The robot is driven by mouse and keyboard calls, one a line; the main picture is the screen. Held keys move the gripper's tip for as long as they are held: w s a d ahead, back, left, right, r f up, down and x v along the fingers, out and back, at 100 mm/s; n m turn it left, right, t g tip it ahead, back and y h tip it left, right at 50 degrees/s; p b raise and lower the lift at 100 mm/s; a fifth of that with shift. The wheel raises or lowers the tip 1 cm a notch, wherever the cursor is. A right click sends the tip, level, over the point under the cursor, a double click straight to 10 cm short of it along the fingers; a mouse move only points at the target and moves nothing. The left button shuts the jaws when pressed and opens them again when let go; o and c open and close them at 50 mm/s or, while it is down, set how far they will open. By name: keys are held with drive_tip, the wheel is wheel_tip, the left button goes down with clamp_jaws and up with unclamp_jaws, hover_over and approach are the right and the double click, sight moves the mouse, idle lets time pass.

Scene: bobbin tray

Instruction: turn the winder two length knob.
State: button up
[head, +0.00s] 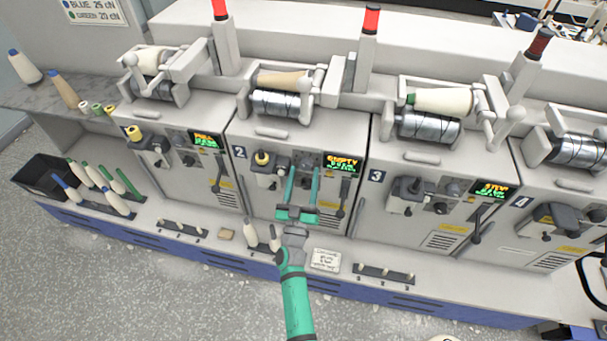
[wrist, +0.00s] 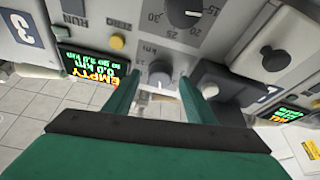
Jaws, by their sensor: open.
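Winder two (head: 262,200) carries the "2" label and a display (head: 342,164) reading EMPTY. My gripper (head: 303,171) is open in front of its panel, with the teal fingers pointing at it. In the wrist view the picture is turned over, and the small grey length knob (wrist: 160,72), with "km" printed beside it, shows between the spread fingertips (wrist: 161,80). I see gaps on both sides, and the fingers do not appear to touch it. I cannot tell how deep the tips reach around it. The display (wrist: 95,75) also shows there.
A larger dial (wrist: 184,10) marked 15 to 30 sits close to the length knob. A yellow button (wrist: 117,42) and a dark bracket (wrist: 222,85) flank it. In the head view, a lever (head: 341,205) stands right of the gripper, and a white cone (head: 250,233) is below left.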

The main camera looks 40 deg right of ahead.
drive_tip(key=shift+w+d+r, duration=0.15)
drive_tip(key=shift+w+d, duration=0.1)
drive_tip(key=shift+d, duration=0.1)
drive_tip(key=c, duration=1)
drive_tip(key=shift+c, duration=0.2)
